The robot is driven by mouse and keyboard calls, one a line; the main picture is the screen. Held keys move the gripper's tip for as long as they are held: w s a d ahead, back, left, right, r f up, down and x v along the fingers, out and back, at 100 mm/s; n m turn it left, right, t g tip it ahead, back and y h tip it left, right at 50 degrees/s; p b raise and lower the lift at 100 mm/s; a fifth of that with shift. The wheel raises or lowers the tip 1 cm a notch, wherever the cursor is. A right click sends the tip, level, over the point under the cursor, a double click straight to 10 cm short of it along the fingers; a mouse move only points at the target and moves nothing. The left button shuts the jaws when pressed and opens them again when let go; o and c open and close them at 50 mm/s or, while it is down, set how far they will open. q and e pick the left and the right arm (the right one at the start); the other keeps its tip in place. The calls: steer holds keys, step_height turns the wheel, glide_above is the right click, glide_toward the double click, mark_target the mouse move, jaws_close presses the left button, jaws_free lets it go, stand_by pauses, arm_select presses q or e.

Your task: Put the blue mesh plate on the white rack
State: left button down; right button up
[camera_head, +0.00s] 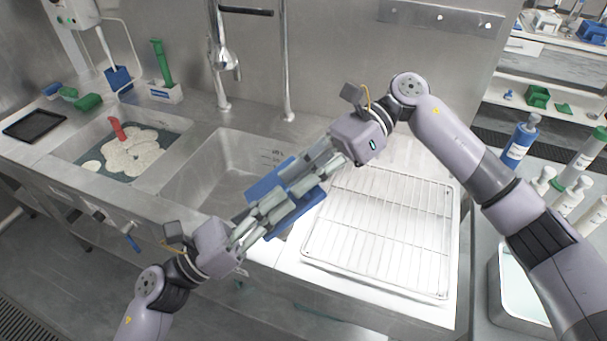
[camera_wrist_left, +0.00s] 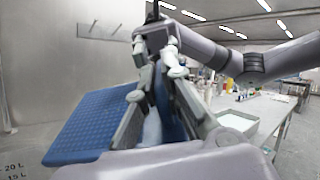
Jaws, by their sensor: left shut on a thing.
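The blue mesh plate (camera_head: 268,184) is held above the right edge of the sink basin, between my two grippers. In the left wrist view the meshed plate (camera_wrist_left: 92,125) spreads out to the left of the fingers. My left gripper (camera_head: 281,197) is shut on the plate from the lower left. My right gripper (camera_head: 297,178) reaches in from the upper right, with its fingers at the plate; the overlap hides whether they grip it. The white rack (camera_head: 385,225), a wire grid, lies flat and empty on the counter to the right.
The empty sink basin (camera_head: 205,178) and tap (camera_head: 224,60) are behind and left. A second basin with a pale heap (camera_head: 132,152) and a red-handled tool (camera_head: 117,127) is farther left. Bottles (camera_head: 521,139) and a liquid-filled tray (camera_head: 518,290) stand at the right.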

arm_select(q)
steer(key=shift+s+d+r, duration=0.1)
steer(key=shift+s+d, duration=0.05)
steer(key=shift+s, duration=0.05)
stand_by(0.3)
steer(key=c, duration=1.8)
jaws_free()
steer(key=shift+o, duration=0.7)
